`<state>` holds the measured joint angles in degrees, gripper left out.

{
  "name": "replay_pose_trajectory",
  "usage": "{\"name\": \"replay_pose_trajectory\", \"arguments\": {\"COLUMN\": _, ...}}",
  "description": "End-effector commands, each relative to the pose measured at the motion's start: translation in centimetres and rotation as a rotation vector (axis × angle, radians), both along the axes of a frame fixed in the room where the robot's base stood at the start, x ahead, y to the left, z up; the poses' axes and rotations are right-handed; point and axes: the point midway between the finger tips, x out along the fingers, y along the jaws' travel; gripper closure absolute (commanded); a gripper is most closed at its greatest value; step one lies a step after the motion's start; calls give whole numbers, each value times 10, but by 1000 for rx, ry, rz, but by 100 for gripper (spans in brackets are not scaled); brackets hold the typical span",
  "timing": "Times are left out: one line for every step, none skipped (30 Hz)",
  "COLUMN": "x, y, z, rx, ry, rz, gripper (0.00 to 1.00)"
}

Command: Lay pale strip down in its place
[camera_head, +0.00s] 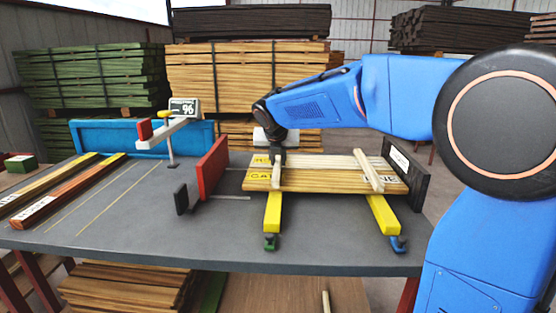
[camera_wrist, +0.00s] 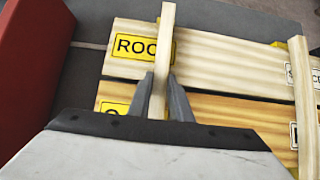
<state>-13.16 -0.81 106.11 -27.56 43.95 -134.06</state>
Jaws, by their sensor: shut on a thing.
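My gripper (camera_head: 278,154) is over the left end of a stack of pale boards (camera_head: 322,178). Its two fingers (camera_wrist: 160,98) are closed on a pale strip (camera_wrist: 166,40), which points across the boards near a yellow label reading "ROO". In the head view the held strip (camera_head: 276,174) is partly hidden by the gripper. I cannot tell if it touches the boards. A second pale strip (camera_head: 368,170) lies across the stack near its right end; it also shows at the right of the wrist view (camera_wrist: 302,90).
The stack rests on two yellow bearers (camera_head: 272,213) on the grey table (camera_head: 225,235). A red upright plate (camera_head: 213,160) stands left of it, a black one (camera_head: 412,176) right. A stand with a percent display (camera_head: 184,107) and a blue tray (camera_head: 95,138) are at back left.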

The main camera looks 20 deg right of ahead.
Motion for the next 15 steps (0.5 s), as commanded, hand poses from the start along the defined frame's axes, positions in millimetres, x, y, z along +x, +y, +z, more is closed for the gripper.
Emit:
{"name": "replay_pose_trajectory", "arguments": {"x": 0, "y": 0, "z": 0, "rx": 0, "ry": 0, "rz": 0, "gripper": 100}}
{"name": "replay_pose_trajectory", "arguments": {"x": 0, "y": 0, "z": -1, "rx": 0, "ry": 0, "rz": 0, "gripper": 100}}
{"name": "replay_pose_trajectory", "arguments": {"x": 0, "y": 0, "z": -2, "rx": 0, "ry": 0, "rz": 0, "gripper": 100}}
{"name": "replay_pose_trajectory", "arguments": {"x": 0, "y": 0, "z": -2, "rx": 0, "ry": 0, "rz": 0, "gripper": 100}}
{"name": "replay_pose_trajectory", "arguments": {"x": 0, "y": 0, "z": -3, "rx": 0, "ry": 0, "rz": 0, "gripper": 100}}
{"name": "replay_pose_trajectory", "arguments": {"x": 0, "y": 0, "z": -4, "rx": 0, "ry": 0, "rz": 0, "gripper": 100}}
{"name": "replay_pose_trajectory", "arguments": {"x": 0, "y": 0, "z": -5, "rx": 0, "ry": 0, "rz": 0, "gripper": 100}}
{"name": "replay_pose_trajectory", "arguments": {"x": 0, "y": 0, "z": -5, "rx": 0, "ry": 0, "rz": 0, "gripper": 77}}
{"name": "replay_pose_trajectory", "arguments": {"x": 0, "y": 0, "z": -4, "rx": 0, "ry": 0, "rz": 0, "gripper": 68}}
{"name": "replay_pose_trajectory", "arguments": {"x": 0, "y": 0, "z": -4, "rx": 0, "ry": 0, "rz": 0, "gripper": 63}}
{"name": "replay_pose_trajectory", "arguments": {"x": 0, "y": 0, "z": -4, "rx": 0, "ry": 0, "rz": 0, "gripper": 63}}
{"name": "replay_pose_trajectory", "arguments": {"x": 0, "y": 0, "z": -4, "rx": 0, "ry": 0, "rz": 0, "gripper": 63}}
{"name": "replay_pose_trajectory", "arguments": {"x": 0, "y": 0, "z": -4, "rx": 0, "ry": 0, "rz": 0, "gripper": 63}}
{"name": "replay_pose_trajectory", "arguments": {"x": 0, "y": 0, "z": -4, "rx": 0, "ry": 0, "rz": 0, "gripper": 63}}
{"name": "replay_pose_trajectory", "arguments": {"x": 0, "y": 0, "z": -4, "rx": 0, "ry": 0, "rz": 0, "gripper": 63}}
